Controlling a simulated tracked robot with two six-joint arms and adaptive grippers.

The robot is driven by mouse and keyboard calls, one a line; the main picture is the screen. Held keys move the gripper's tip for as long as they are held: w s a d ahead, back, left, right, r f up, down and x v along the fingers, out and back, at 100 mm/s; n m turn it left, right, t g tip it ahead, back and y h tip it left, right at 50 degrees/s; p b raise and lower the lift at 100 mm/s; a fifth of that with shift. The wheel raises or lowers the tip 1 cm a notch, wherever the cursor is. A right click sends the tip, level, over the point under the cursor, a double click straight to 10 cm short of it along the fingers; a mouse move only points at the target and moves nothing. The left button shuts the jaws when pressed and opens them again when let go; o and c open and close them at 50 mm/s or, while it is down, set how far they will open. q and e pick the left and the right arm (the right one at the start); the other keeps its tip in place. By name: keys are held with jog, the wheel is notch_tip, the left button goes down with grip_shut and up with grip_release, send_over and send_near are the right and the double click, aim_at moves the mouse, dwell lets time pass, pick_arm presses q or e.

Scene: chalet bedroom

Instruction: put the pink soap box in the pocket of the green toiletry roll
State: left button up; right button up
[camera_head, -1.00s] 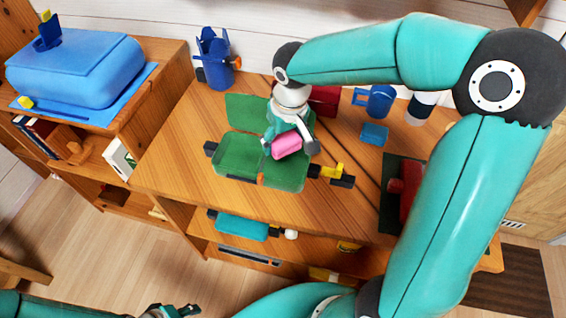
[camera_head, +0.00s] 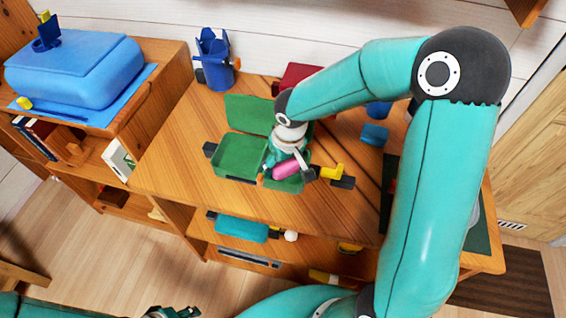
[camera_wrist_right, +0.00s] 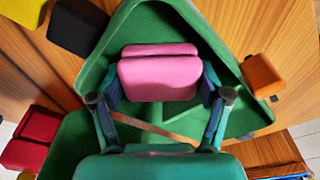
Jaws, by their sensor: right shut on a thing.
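The pink soap box (camera_head: 286,170) is held between the fingers of my right gripper (camera_head: 288,165). It also shows in the right wrist view (camera_wrist_right: 158,76), with a finger on each side. The green toiletry roll (camera_head: 240,153) lies open on the wooden desk, with several sections. The box is over its front right pocket, inside the pocket's outline in the wrist view; I cannot tell whether it touches the bottom. The roll's rim (camera_wrist_right: 108,50) surrounds the box in that view. My left gripper (camera_head: 174,312) is at the bottom edge, away from the desk, and its jaws are unclear.
A yellow-and-black piece (camera_head: 334,173) lies just right of the roll. A blue cup-like holder (camera_head: 217,65) stands behind left, a small blue box (camera_head: 374,134) to the right, and a dark red box (camera_head: 298,76) behind.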

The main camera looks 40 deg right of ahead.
aim_at(288, 168)
jog(key=shift+f, duration=0.2)
jog(key=o, duration=1.2)
jog(key=shift+r, duration=0.1)
jog(key=shift+c, duration=0.2)
jog(key=shift+r, duration=0.1)
jog(key=shift+r, duration=0.15)
notch_tip(288, 168, up, 12)
jog(key=s, duration=0.1)
jog(key=shift+s+p, duration=0.4)
